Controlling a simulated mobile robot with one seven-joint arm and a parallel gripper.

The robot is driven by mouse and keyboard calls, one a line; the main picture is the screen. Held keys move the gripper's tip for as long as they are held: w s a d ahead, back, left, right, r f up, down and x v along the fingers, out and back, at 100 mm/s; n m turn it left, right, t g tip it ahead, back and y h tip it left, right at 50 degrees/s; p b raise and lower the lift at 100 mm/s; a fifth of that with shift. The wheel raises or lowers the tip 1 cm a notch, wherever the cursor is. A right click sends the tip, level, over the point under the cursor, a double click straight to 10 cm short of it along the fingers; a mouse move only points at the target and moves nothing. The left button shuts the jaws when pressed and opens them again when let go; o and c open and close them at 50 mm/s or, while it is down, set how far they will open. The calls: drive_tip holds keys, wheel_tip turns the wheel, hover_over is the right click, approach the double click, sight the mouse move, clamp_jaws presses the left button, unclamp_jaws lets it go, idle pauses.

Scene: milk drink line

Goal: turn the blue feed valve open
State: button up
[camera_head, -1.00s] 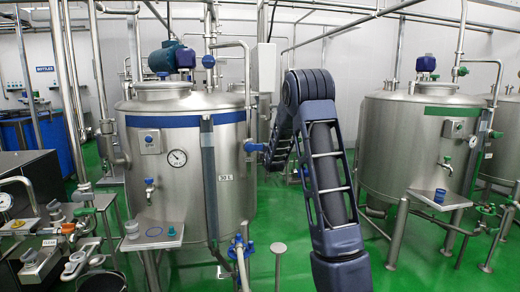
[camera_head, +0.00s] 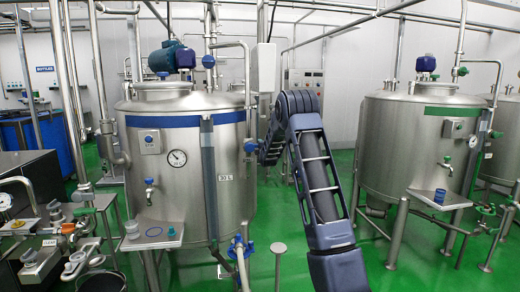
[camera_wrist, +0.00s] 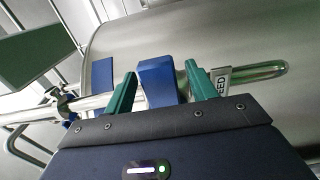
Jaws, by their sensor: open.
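The blue feed valve's handle (camera_wrist: 157,82) is in the middle of the wrist view, on a shiny metal pipe. My gripper (camera_wrist: 160,88) is open, with one green finger on each side of the handle. A gap shows on both sides of it at this angle. A tag (camera_wrist: 219,82) reading "EED", its first part hidden, is beside the right finger. In the head view my arm reaches towards the right side of the blue-banded tank (camera_head: 175,190), near a blue fitting (camera_head: 250,145). My fingers cannot be made out there.
A green-banded tank (camera_head: 418,150) stands to the right, with a small shelf holding a blue cup (camera_head: 439,196). A lower blue valve (camera_head: 240,246) and a metal post (camera_head: 278,250) stand near the blue-banded tank's base.

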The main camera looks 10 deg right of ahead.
drive_tip(key=shift+w, duration=0.3)
clamp_jaws()
